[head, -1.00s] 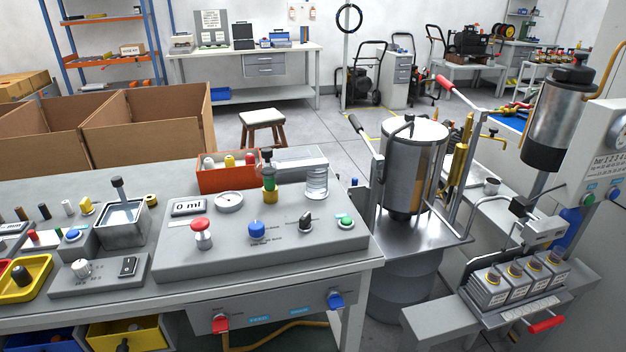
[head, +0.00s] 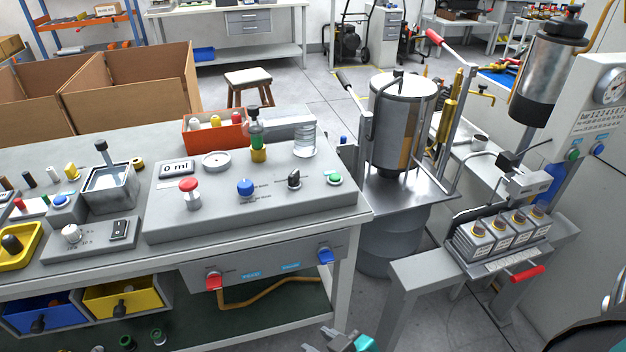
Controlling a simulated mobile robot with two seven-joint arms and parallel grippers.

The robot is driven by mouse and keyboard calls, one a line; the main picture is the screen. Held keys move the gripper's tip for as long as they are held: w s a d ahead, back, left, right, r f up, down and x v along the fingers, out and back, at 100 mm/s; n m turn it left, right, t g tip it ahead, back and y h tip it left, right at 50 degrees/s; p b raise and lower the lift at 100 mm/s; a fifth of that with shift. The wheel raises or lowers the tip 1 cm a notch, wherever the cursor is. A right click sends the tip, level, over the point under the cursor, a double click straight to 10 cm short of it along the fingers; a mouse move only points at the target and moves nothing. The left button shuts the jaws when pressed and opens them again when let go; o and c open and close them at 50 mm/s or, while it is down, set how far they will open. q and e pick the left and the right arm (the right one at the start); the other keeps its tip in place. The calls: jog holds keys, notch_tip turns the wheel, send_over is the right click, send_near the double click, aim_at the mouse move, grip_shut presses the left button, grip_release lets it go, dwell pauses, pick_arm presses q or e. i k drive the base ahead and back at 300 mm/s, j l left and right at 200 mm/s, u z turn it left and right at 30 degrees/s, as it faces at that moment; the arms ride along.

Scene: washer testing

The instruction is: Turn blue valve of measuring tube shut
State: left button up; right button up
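The blue valve handle (head: 325,257) sits at the right end of the front panel (head: 265,268) under the table top, hanging down from its fitting. A red valve handle (head: 213,281) sits at the panel's left end. I cannot tell for sure which part is the measuring tube; a clear glass cylinder (head: 304,140) stands at the back of the grey console, whose display (head: 176,168) reads 0 ml. My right gripper (head: 338,341) shows only partly at the bottom edge, below and apart from the blue valve. Its finger opening is unclear. My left gripper is out of view.
A tan hose (head: 270,298) hangs below the panel. The table's right leg (head: 345,295) stands beside the blue valve. A metal stand with several grey canisters (head: 500,235) and a red handle (head: 528,274) is to the right. Floor shows between table and stand.

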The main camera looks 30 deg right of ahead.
aim_at(326, 256)
jog(key=z, duration=1.05)
